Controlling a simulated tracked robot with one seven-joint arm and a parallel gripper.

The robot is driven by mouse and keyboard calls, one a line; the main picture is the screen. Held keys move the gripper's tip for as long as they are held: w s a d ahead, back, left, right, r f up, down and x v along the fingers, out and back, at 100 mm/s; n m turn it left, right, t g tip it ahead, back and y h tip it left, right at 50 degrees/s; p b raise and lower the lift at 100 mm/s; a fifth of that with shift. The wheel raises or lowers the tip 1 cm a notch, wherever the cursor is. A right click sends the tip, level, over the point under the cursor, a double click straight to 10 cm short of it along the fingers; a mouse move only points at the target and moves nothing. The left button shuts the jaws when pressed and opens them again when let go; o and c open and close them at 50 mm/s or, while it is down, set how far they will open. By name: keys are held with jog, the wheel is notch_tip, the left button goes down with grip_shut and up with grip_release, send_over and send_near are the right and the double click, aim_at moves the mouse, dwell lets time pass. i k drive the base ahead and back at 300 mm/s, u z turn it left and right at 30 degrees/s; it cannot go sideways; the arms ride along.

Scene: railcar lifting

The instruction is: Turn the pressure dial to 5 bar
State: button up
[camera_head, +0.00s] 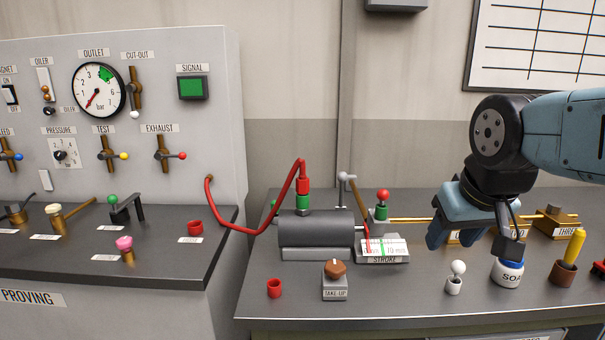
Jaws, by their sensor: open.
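The pressure dial (66,153) is a small knob on a pale square plate under the PRESSURE label, on the upright grey panel at the left. Its scale is too small to read. The round outlet gauge (99,91) above it has a red needle pointing to the lower left, near the low end, and a green band near the top. My gripper (474,243) is open and empty, pointing down over the right bench, far to the right of the dial. Its right finger is in front of or near the white-and-blue SOAP pot; contact cannot be told.
A red hose (250,231) loops from the panel to a dark cylinder (317,228). Valve handles (163,154) stick out from the panel. Levers stand on the left console (150,262). The right bench (410,298) has clear room at its front middle.

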aim_at(59, 156)
jog(key=u, duration=1.7)
jog(key=k, duration=0.8)
jog(key=i, duration=0.8)
jog(key=z, duration=0.05)
